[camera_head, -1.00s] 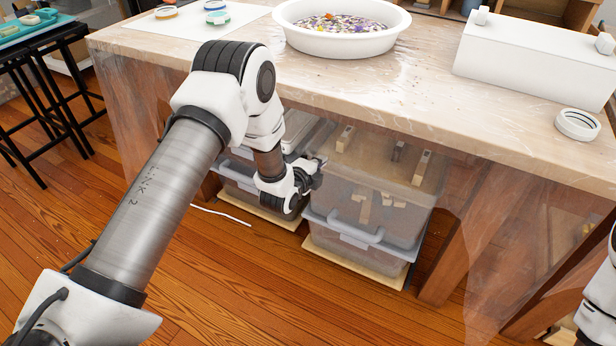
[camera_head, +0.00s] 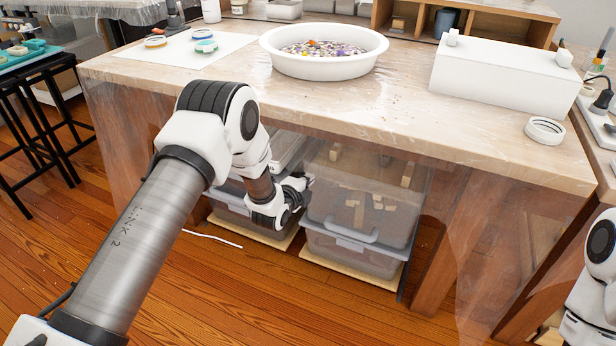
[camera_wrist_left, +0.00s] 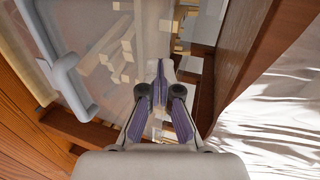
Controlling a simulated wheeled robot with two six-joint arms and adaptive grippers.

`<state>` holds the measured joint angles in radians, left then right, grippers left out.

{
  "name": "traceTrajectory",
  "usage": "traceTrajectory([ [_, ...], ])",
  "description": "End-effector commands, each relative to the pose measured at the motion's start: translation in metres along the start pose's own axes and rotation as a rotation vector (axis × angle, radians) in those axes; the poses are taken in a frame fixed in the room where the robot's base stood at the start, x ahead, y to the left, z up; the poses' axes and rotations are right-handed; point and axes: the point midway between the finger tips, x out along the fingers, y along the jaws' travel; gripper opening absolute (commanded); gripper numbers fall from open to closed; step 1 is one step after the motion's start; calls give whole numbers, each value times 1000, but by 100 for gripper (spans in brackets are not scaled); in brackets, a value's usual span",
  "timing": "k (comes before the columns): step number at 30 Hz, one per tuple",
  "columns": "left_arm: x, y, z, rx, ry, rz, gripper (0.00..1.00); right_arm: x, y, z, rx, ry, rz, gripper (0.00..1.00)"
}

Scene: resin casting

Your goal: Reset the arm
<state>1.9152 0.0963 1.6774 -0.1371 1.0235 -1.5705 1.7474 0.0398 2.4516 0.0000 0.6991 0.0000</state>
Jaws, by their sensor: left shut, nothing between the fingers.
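My left arm reaches in from the left of the head view and bends down in front of the table. My left gripper (camera_head: 300,183) is low, below the tabletop, beside the clear storage bin (camera_head: 365,200) that holds wooden blocks. In the left wrist view the gripper (camera_wrist_left: 160,75) has its fingers together with nothing between them. The bin (camera_wrist_left: 95,70) lies to the left of the fingers there. Whether the fingers touch the bin cannot be told. My right arm shows only in part at the right edge of the head view; its gripper is out of sight.
The wooden table (camera_head: 420,125) carries a white basin (camera_head: 322,68) of colourful bits, a white box (camera_head: 505,75) and tape rolls (camera_head: 545,130). Clear plastic sheet (camera_head: 475,235) hangs at its front. Another bin (camera_head: 235,195) stands behind my left arm. Wood floor in front is open.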

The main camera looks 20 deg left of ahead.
Motion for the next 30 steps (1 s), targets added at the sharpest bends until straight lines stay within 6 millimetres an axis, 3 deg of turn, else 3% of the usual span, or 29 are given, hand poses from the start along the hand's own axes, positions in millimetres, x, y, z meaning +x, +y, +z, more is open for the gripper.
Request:
traceTrajectory([
  [1, -12, -7, 0, -1, -1, -1, 0, -9, 0, -2, 0, 4, 0, 40],
  [10, -75, -5, 0, -1, 0, -1, 0, -27, 0, -2, 0, 5, 0, 40],
  [14, -87, -4, 0, -1, 0, -3, 0, -29, 0, -2, 0, 5, 0, 40],
  [20, -89, 4, 0, 0, 1, 7, 0, -28, 0, -2, 0, 5, 0, 40],
  [23, -98, 38, -9, 5, 15, 70, 0, -28, 0, -2, 0, 5, 0, 40],
  [25, -120, 78, -18, -2, 23, 175, 0, -28, 0, -2, 0, 5, 0, 40],
  [29, -190, 168, -32, -231, -30, 492, 0, -28, 0, -2, 0, 5, 0, 40],
  [30, -216, 192, -35, -341, -77, 593, 0, -28, 0, -2, 0, 5, 0, 40],
])
